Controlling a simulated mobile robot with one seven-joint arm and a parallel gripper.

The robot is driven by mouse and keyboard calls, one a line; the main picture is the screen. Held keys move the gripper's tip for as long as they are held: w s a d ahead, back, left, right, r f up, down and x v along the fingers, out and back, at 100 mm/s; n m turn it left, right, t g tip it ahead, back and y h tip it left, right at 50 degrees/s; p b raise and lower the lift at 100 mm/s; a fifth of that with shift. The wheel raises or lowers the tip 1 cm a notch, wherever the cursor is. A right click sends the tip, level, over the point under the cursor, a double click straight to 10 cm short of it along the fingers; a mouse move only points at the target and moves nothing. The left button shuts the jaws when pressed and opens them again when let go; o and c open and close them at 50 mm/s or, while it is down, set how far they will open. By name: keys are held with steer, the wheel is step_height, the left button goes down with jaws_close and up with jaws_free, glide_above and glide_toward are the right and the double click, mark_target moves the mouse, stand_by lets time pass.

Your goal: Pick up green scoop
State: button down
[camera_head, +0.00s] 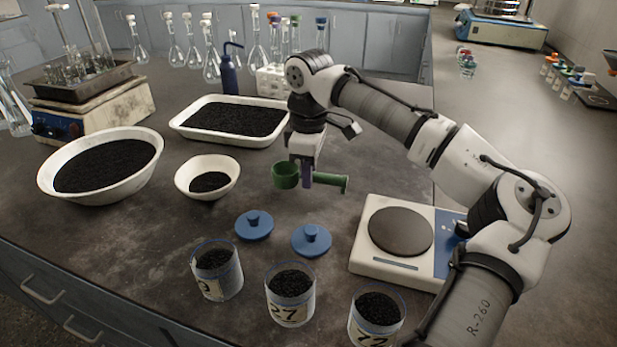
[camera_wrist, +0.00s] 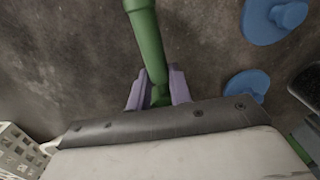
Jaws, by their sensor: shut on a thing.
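The green scoop (camera_head: 287,176) has a round cup at the left and a handle reaching right, seen in the head view. My gripper (camera_head: 308,177) is shut on its handle, with the jaws pointing down. The scoop appears to be held above the dark bench top, with the cup open upward. In the wrist view, the green handle (camera_wrist: 147,40) runs up from between the purple fingers (camera_wrist: 158,92).
A small white bowl (camera_head: 181,186), a large bowl (camera_head: 52,160) and a white tray (camera_head: 180,121) hold black grains. Blue lids (camera_head: 254,226), labelled jars (camera_head: 291,312) and a scale (camera_head: 365,268) stand nearer. A test-tube rack (camera_head: 272,82) is behind.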

step_height(320, 180, up, 18)
steer(key=p, duration=0.2)
steer(key=shift+r+p, duration=0.15)
steer(key=shift+p, duration=0.25)
steer(key=c, duration=2)
jaws_free()
steer(key=shift+c, duration=0.8)
steer(key=shift+r+p, duration=0.85)
steer(key=shift+a, duration=0.1)
